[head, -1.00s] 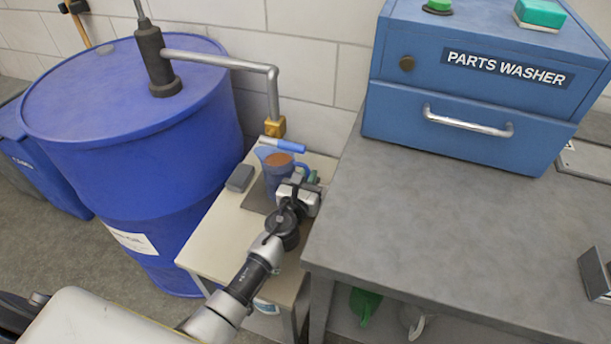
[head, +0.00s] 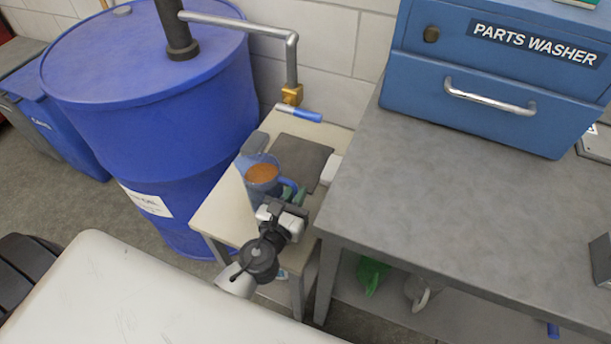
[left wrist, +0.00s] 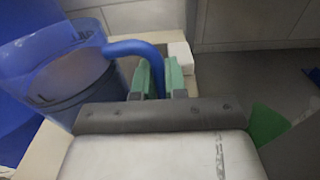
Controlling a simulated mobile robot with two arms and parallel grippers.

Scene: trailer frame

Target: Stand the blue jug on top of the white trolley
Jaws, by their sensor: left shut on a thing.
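The blue jug (head: 259,192) is see-through and holds an orange-brown liquid. My left gripper (head: 292,196) is shut on its handle, at the jug's right side. The jug looks about upright, over the front part of a small cream stand; its base is hidden, so I cannot tell the gap below. In the left wrist view the green finger pads (left wrist: 156,78) are on the handle, with the jug (left wrist: 72,95) at left. My right gripper is not in view.
A blue drum (head: 170,125) with a pump pipe stands close at left. A grey bench (head: 430,190) with a blue parts washer (head: 480,80) is at right.

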